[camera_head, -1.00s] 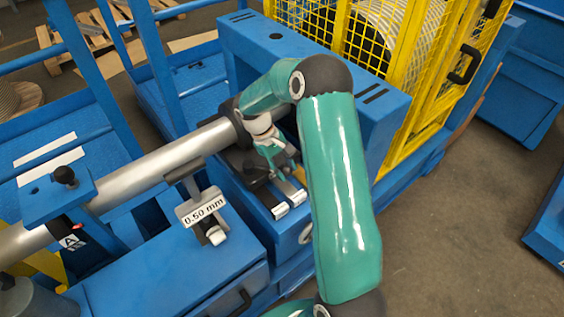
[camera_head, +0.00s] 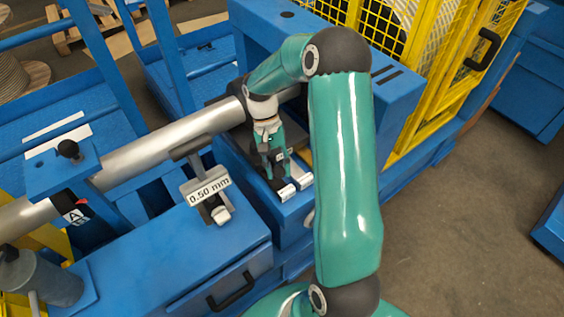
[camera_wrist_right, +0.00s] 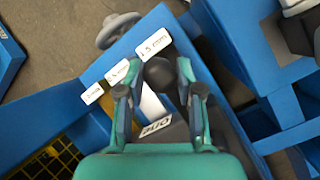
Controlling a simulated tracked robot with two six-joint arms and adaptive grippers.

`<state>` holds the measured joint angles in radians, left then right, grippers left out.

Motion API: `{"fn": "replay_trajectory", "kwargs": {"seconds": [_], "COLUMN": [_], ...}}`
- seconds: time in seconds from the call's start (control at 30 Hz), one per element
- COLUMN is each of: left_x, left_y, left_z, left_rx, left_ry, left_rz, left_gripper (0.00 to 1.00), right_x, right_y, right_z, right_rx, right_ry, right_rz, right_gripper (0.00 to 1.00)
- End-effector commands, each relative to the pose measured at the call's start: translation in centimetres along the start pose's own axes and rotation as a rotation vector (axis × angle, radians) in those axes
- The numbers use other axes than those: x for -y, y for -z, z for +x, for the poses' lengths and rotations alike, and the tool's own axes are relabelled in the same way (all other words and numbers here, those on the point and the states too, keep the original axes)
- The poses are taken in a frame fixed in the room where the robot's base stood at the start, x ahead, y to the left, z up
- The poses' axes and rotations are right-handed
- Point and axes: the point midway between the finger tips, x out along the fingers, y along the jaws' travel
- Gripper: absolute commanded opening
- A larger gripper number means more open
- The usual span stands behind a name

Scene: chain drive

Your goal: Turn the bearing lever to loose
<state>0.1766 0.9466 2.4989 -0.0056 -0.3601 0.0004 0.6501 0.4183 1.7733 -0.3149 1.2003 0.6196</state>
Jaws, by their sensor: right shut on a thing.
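A dark round knob (camera_wrist_right: 160,73), seemingly the bearing lever's end, sits between the fingers of my right gripper (camera_head: 274,168) in the right wrist view. The gripper is shut on it and points down beside the end of the thick grey shaft (camera_head: 165,140). In the head view my own fingers and wrist hide the knob. A pale strip below the knob and a label in the wrist view (camera_wrist_right: 156,128) show near it; the label's text is unclear. My left gripper is not in view.
White-labelled pieces, one reading 1.5 mm (camera_wrist_right: 153,42), lie close to the fingers. A 0.50 mm plate (camera_head: 208,190) stands left of the gripper. The tall blue housing (camera_head: 385,105) and yellow mesh guard (camera_head: 430,80) rise behind my right arm. Open floor lies at right.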

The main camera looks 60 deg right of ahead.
Motion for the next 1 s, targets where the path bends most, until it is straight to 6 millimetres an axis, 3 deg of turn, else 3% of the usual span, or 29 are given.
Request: {"fn": "replay_trajectory", "kwargs": {"seconds": [0.47, 0.5, 0.63, 1.0], "left_x": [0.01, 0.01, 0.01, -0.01], "left_y": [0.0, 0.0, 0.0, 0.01], "left_z": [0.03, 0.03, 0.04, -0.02], "left_rx": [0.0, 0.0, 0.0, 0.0], "left_ry": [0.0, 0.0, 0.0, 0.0], "left_rz": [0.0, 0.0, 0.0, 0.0], "left_gripper": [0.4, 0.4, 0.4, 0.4], "right_x": [-0.06, -0.07, -0.08, -0.08], "right_y": [-0.43, -0.44, -0.36, -0.16], "right_z": [0.3, 0.31, 0.26, -0.08], "right_rx": [0.018, 0.019, 0.016, 0.008], "right_ry": [0.004, 0.003, 0.005, 0.007], "right_rz": [0.019, 0.019, 0.019, 0.019], "right_gripper": [0.0, 0.39, 0.61, 0.61]}}
